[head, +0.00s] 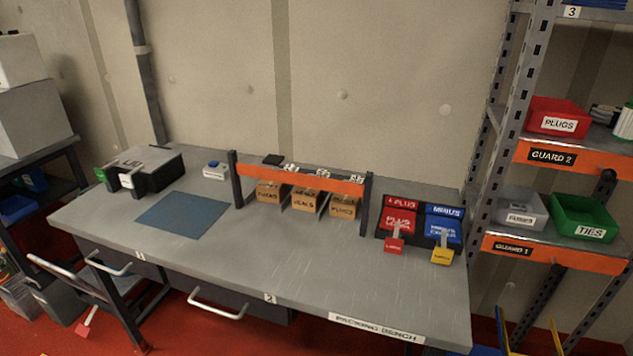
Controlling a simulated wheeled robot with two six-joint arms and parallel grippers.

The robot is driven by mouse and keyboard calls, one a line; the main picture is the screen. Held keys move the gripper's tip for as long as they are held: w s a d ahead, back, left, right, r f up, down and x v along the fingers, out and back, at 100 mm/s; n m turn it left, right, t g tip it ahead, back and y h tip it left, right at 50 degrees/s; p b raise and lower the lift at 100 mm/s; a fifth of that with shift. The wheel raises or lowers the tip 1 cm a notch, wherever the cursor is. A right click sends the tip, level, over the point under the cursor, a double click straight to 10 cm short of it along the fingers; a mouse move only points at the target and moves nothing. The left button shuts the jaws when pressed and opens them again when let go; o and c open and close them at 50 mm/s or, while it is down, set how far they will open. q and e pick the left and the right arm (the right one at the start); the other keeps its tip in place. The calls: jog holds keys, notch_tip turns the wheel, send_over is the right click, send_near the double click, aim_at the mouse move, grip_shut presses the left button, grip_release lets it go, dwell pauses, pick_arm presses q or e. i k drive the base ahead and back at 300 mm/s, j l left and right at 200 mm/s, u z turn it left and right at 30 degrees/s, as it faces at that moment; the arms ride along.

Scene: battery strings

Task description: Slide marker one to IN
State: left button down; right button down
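I cannot make out a marker labelled one or the word IN anywhere in the head view. An orange bar (300,175) on dark posts stands on the grey bench (270,245), with small white pieces (291,167) at its top edge, too small to read. To its right is a sloped panel with red PLUS plates (400,218) and blue MINUS plates (443,228). A red tag (394,245) and a yellow tag (441,255) stand at its front. Neither of my grippers is in view.
Brown bins (304,201) sit under the orange bar. A blue mat (182,216), a black-and-grey device (145,168) and a small white box (215,170) are on the left. A shelf rack (502,150) stands at the right. The bench front is clear.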

aim_at(291, 167)
jog(key=i+l+u, duration=0.15)
jog(key=l, duration=0.2)
jog(key=i+l+u, duration=0.1)
jog(key=l, duration=0.25)
jog(key=i+l+u, duration=0.15)
jog(key=l, duration=0.25)
